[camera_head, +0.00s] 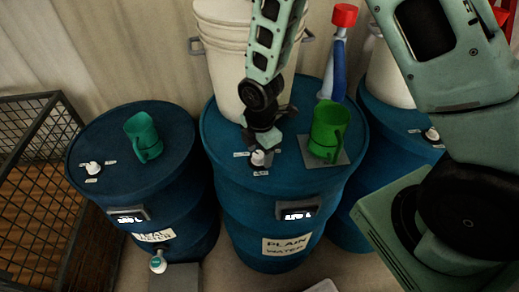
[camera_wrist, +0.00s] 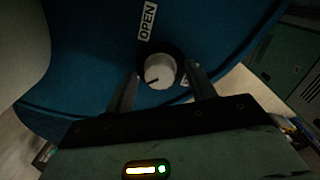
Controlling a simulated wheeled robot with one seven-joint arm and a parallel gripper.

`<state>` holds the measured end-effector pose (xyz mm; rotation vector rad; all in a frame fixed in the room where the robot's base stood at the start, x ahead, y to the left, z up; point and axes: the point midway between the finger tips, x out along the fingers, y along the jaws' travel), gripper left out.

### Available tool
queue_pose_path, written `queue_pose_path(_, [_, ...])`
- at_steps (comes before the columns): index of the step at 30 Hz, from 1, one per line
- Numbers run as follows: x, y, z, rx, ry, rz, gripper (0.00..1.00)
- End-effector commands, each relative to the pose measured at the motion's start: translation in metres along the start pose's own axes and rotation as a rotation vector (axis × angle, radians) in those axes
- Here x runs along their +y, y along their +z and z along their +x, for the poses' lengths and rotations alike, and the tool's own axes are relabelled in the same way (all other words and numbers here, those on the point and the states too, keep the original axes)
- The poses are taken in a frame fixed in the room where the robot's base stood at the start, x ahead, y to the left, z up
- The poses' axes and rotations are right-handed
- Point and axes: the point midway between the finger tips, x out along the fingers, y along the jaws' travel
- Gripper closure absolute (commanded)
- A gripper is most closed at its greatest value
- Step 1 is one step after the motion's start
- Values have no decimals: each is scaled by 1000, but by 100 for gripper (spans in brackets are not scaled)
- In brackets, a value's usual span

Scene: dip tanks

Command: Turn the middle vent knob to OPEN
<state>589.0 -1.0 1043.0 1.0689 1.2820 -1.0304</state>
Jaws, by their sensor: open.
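The middle vent knob (camera_head: 258,158) is a small white knob on the lid of the middle blue drum (camera_head: 215,130), labelled PLAIN WATER, with small white labels around it. My gripper (camera_head: 262,146) points down right above it. In the wrist view the knob (camera_wrist: 159,72) sits between my two open fingers, with gaps on both sides. Its dark pointer line faces the lower left, away from the OPEN label (camera_wrist: 147,22) above it. Another label beside the right finger is mostly hidden.
A green mug (camera_head: 328,132) stands on a grey pad right of the knob. A left drum (camera_head: 110,185) carries a teal mug (camera_head: 143,137); a wire cage (camera_head: 45,180) is further left.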

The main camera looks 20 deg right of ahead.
Motion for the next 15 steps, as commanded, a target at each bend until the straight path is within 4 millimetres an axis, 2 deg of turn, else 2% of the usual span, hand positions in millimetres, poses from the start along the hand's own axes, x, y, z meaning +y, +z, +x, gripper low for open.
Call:
queue_pose_path(3, [0, 0, 0, 0, 0, 0, 45])
queue_pose_path(4, [0, 0, 0, 0, 0, 0, 47])
queue_pose_path(6, [0, 0, 0, 0, 0, 0, 67])
queue_pose_path(9, [0, 0, 0, 0, 0, 0, 89])
queue_pose_path(15, [0, 0, 0, 0, 1, 7, 89])
